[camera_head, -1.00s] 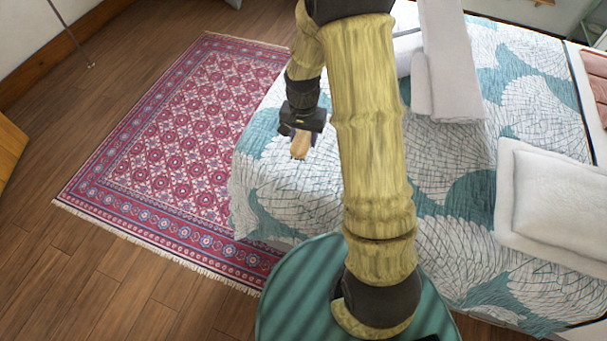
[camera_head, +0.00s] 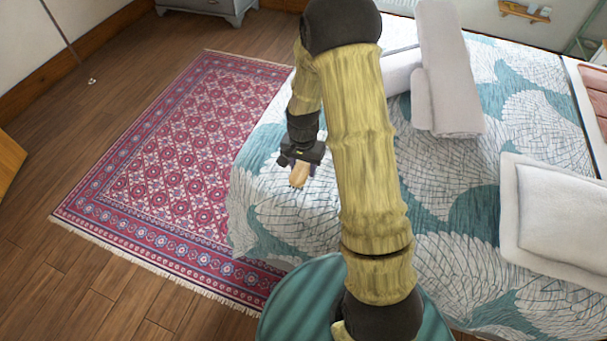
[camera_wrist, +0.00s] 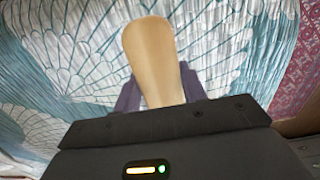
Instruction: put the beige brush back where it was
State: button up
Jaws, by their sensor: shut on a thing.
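The beige brush (camera_head: 300,174) is held by my gripper (camera_head: 298,163) over the near left part of the bed. In the wrist view the brush (camera_wrist: 153,55) shows a smooth, rounded tan end pointing away from the gripper (camera_wrist: 160,95). The purple-grey fingers sit on both sides of it. The rest of the brush is hidden by the gripper body. I cannot tell whether the brush touches the bedspread below it.
The bed (camera_head: 430,215) has a teal and white patterned spread. Rolled white towels (camera_head: 448,70) and a white pillow (camera_head: 560,215) lie on it. A red patterned rug (camera_head: 170,160) covers the wooden floor at left. A grey cabinet (camera_head: 205,5) stands at the back.

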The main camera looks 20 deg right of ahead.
aim_at(303, 174)
jog(key=shift+a, duration=0.1)
jog(key=shift+s, duration=0.1)
jog(key=shift+f, duration=1.8)
jog(key=shift+f, duration=0.15)
jog(key=o, duration=1)
notch_tip(303, 174, up, 12)
jog(key=shift+r+p, duration=0.15)
jog(key=shift+p, duration=0.25)
